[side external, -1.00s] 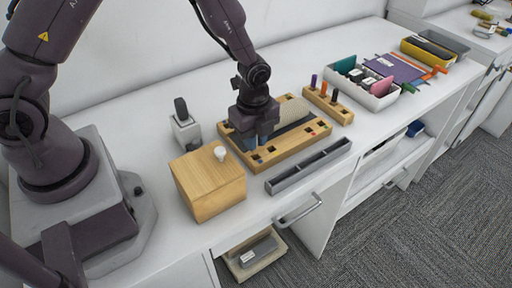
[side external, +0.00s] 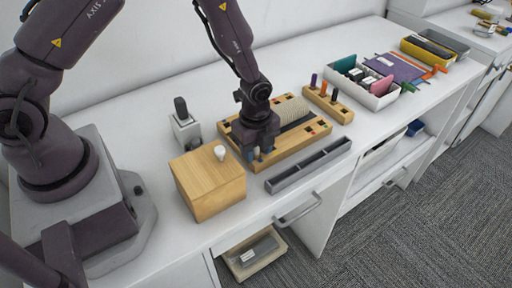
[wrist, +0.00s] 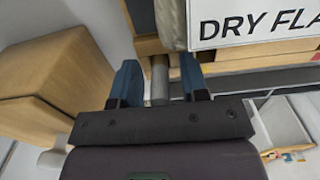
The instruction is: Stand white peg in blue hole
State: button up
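My gripper (wrist: 160,85) is open, its two blue fingers pointing down over the near left end of the wooden board (side external: 293,157), low over it in the side view. In the wrist view a pale grey cylinder (wrist: 159,80) lies between the fingers, with a gap on each side; it looks like a peg in shadow, and I cannot tell if it is the white peg. A small white knob-like piece (side external: 220,153) stands on top of the wooden box (side external: 207,180). The board has several holes with coloured marks. I cannot make out the blue hole; the gripper covers part of that end.
The wooden box is close left of my gripper. A grey divided tray (side external: 308,166) lies in front of the board. A pen block (side external: 328,104) and a white bin (side external: 375,98) stand to the right. A grey holder (side external: 186,130) stands behind the box. A label reads "DRY FLA" in the wrist view.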

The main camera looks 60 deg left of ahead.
notch_tip(320, 180, up, 12)
jog(key=shift+r, duration=0.25)
jog(key=s+a+r+n+t, duration=0.1)
jog(key=s+r+n, duration=0.25)
jog(key=r, duration=0.25)
jog(key=s+a+r+n+t, duration=0.1)
jog(key=s+a+r+n, duration=0.1)
jog(key=r+n, duration=0.3)
jog(key=s+a+r+n+t, duration=0.1)
jog(key=s+r+n+t, duration=0.2)
jog(key=s+r+n, duration=0.5)
jog(key=s+n, duration=0.1)
jog(key=s, duration=0.2)
jog(key=shift+s+a+r+t, duration=0.2)
jog(key=shift+a+r+t, duration=0.1)
